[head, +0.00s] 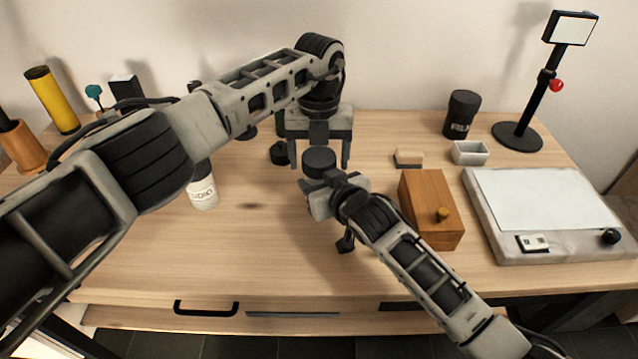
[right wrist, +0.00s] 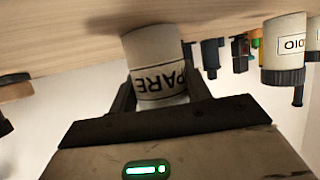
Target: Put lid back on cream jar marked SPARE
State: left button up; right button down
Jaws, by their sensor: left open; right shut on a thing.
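The cream jar (right wrist: 154,62) marked SPARE, its label partly cut off to "PARE", is upside down in the right wrist view. My right gripper (head: 331,186) is shut on it; in the head view the gripper hides the jar's body. A round black lid (head: 319,160) shows at the top of the jar, just beyond the right gripper. I cannot tell whether it is fully seated. My left gripper (head: 318,158) points down from above, open, its fingers on either side of the lid with gaps. The jar's lidded end is hidden in the wrist view.
A cream jar (head: 203,192) labelled like "STUDIO" stands left, partly behind my left arm. A wooden box (head: 432,207) with a knob is close right of my right gripper. The front-left tabletop is clear.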

pick_arm(q)
jog(key=c, duration=1)
jog(key=shift+m, duration=1.7)
jog(key=o, duration=1.1)
jog(key=shift+r, duration=2.3)
